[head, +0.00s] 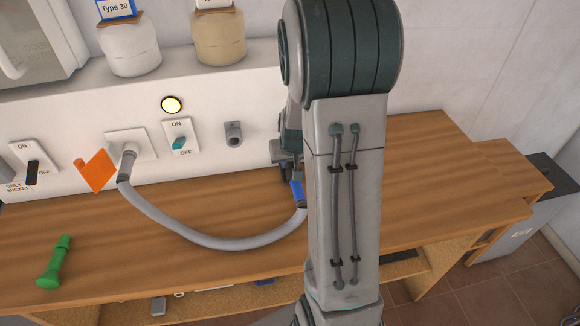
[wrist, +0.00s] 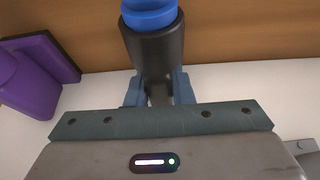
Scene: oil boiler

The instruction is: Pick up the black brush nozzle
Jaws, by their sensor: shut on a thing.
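My gripper (wrist: 158,92) is shut on the narrow end of a black, round nozzle-like piece (wrist: 158,55). A bright blue ringed part (wrist: 150,14) sits at its far end, at the top of the wrist view. No bristles show, so I cannot tell its full shape. In the head view my gripper (head: 285,165) is partly hidden behind my arm, low over the wooden bench. A blue part (head: 297,192) shows just below it, by the end of the grey hose (head: 210,238). My arm hides whether they join.
A purple piece (wrist: 30,80) lies left of my gripper in the wrist view. An orange flap (head: 97,171), switches and sockets line the white panel. The bench's right side is clear.

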